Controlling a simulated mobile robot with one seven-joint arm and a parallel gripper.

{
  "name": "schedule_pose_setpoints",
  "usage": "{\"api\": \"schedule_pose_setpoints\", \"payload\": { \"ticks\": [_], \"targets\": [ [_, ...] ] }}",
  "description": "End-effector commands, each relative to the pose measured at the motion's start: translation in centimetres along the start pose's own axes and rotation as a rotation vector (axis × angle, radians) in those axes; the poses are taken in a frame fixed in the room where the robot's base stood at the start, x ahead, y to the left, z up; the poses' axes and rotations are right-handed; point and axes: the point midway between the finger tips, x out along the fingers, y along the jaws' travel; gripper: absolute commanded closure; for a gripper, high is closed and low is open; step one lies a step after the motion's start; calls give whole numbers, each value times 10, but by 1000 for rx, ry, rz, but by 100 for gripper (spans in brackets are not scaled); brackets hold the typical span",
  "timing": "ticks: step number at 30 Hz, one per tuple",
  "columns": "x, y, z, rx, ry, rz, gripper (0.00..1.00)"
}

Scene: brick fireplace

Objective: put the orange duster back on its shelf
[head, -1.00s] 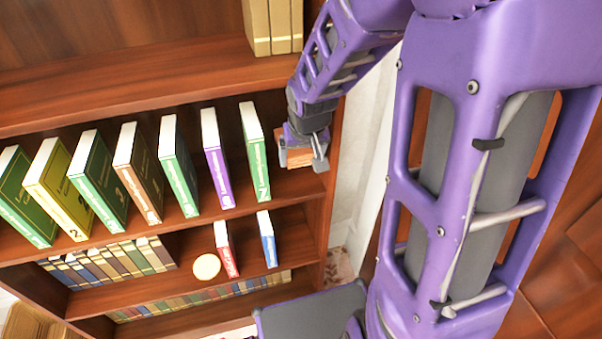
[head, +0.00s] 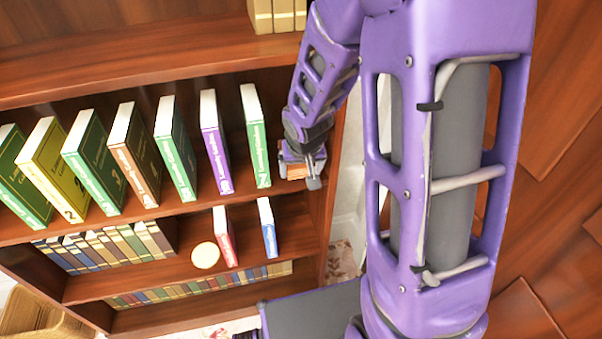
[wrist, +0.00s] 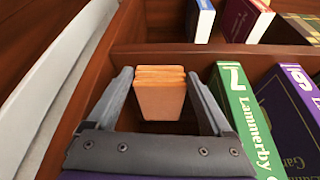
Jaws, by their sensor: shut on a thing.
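The orange duster (wrist: 160,98) is a small orange-brown block between the two fingers of my gripper (wrist: 159,76) in the wrist view. My gripper is shut on it. In the head view my gripper (head: 299,176) is at the right end of the shelf (head: 150,218) with the large books. Little of the duster (head: 293,171) shows there, between the fingers. It is right of the green book (head: 256,135), which also shows close by my right finger in the wrist view (wrist: 240,105). I cannot tell whether the duster touches the shelf board.
Several large books stand left of the green one, including a purple book (head: 215,140). The bookcase's right side wall (head: 336,140) is close to my gripper. The shelf below holds a red book (head: 224,235), a blue book (head: 267,228) and a round pale object (head: 205,255).

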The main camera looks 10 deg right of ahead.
Motion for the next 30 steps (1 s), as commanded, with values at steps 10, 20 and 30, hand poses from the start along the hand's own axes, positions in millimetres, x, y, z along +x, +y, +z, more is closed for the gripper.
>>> {"api": "schedule_pose_setpoints", "payload": {
  "ticks": [10,20,30],
  "targets": [
    [6,0,2,0,1,0,60],
    [6,0,2,0,1,0,0],
    [-39,0,-2,2,6,-1,0]
  ]
}}
